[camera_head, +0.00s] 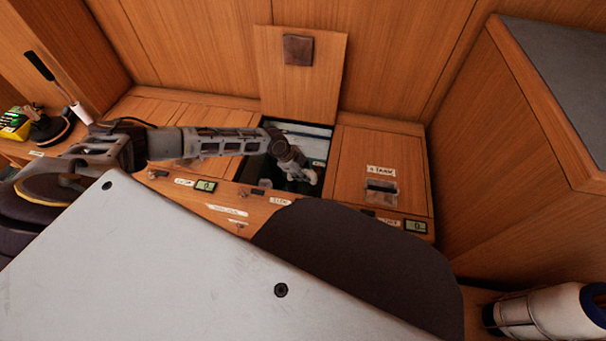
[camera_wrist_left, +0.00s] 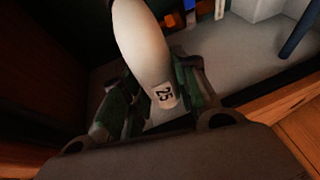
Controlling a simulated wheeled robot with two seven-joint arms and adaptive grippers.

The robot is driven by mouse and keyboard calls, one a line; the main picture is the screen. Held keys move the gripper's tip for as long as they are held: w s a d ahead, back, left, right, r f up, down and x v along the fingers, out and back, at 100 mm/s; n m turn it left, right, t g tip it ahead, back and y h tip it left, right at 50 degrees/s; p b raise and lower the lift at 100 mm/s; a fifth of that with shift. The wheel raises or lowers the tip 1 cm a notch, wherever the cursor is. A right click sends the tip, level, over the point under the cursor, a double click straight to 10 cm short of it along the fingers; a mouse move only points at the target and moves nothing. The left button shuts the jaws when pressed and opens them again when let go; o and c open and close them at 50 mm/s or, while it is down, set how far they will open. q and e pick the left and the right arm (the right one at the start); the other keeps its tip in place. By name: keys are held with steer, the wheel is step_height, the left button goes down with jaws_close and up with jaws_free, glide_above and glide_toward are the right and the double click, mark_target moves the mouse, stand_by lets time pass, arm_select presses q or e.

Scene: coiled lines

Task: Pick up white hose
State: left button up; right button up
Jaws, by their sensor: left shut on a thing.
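A thick white hose (camera_wrist_left: 140,40) with a label reading 25 shows in the left wrist view, between the green-padded fingers of my left gripper (camera_wrist_left: 156,98). The gripper is shut on it near the labelled end. The hose runs up out of the top of that view. In the head view my left gripper (camera_head: 308,178) reaches down into the open locker (camera_head: 318,131) in the wooden bench. I cannot make out the hose clearly in the head view. My right gripper is not in view.
The locker's wooden lid (camera_head: 300,85) stands raised against the back wall. A closed lid with a label (camera_head: 381,170) lies to its right. A tall wooden cabinet (camera_head: 530,130) stands at right. A black-handled brush (camera_head: 45,130) and a yellow-green item (camera_head: 14,123) lie far left.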

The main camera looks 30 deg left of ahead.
arm_select(q)
step_height(320, 180, up, 6)
steer(key=p, duration=0.2)
steer(key=shift+r+p, duration=0.1)
steer(key=shift+p, duration=0.25)
steer(key=shift+r, duration=0.55)
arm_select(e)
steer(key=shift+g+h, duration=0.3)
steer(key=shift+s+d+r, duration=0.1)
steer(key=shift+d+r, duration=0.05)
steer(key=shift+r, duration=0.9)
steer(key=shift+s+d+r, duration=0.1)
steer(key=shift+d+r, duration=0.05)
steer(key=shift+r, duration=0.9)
arm_select(q)
steer(key=shift+p, duration=0.3)
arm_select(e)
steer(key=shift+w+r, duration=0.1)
arm_select(q)
steer(key=shift+p, duration=0.3)
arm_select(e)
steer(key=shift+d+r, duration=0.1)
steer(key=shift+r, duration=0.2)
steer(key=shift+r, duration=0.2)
